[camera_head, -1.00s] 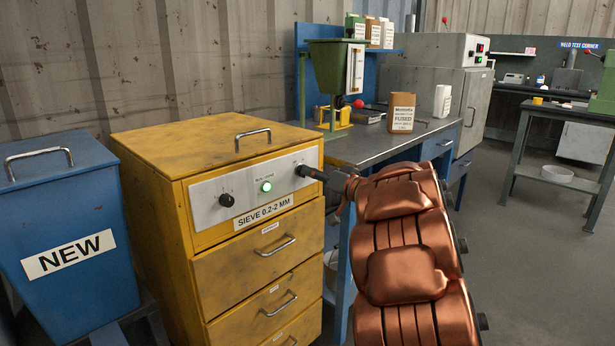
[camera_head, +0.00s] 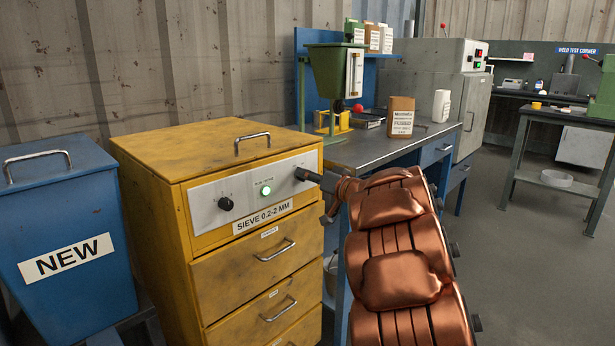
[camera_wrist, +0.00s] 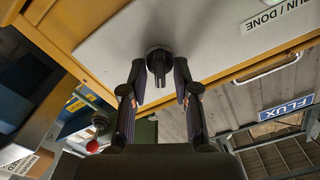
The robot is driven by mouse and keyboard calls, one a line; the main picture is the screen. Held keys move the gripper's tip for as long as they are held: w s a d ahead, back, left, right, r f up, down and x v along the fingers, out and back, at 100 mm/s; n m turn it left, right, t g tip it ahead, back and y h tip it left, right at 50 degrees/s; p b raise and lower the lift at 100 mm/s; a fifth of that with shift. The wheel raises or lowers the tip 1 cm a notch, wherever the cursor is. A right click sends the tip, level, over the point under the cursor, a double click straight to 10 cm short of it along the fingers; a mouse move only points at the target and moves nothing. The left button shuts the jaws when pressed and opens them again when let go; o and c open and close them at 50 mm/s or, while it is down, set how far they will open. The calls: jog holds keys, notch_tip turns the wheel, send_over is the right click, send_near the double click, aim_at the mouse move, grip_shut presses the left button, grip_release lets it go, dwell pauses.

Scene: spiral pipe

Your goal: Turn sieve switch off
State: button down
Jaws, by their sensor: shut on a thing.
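The yellow sieve cabinet (camera_head: 160,220) stands at centre left, labelled "SIEVE 0.2-2 MM". Its grey front panel (camera_head: 205,205) carries a black knob (camera_head: 226,203) on the left, a lit green light (camera_head: 265,190) and a dark knob at the right end. I cannot read any markings around this knob.
A blue bin (camera_head: 70,230) marked "NEW" stands left of the cabinet. A blue workbench (camera_head: 380,150) with a green hopper (camera_head: 333,75) and a cardboard box (camera_head: 400,118) is close behind my arm. Open floor lies to the right.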

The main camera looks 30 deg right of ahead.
jog(key=shift+r+p, duration=0.1)
jog(key=shift+p, duration=0.2)
jog(key=shift+a+n+p, duration=0.15)
jog(key=shift+n+p, duration=1.8)
jog(key=shift+n, duration=3.95)
jog(key=c, duration=1.2)
grip_release()
jog(key=shift+s, duration=0.1)
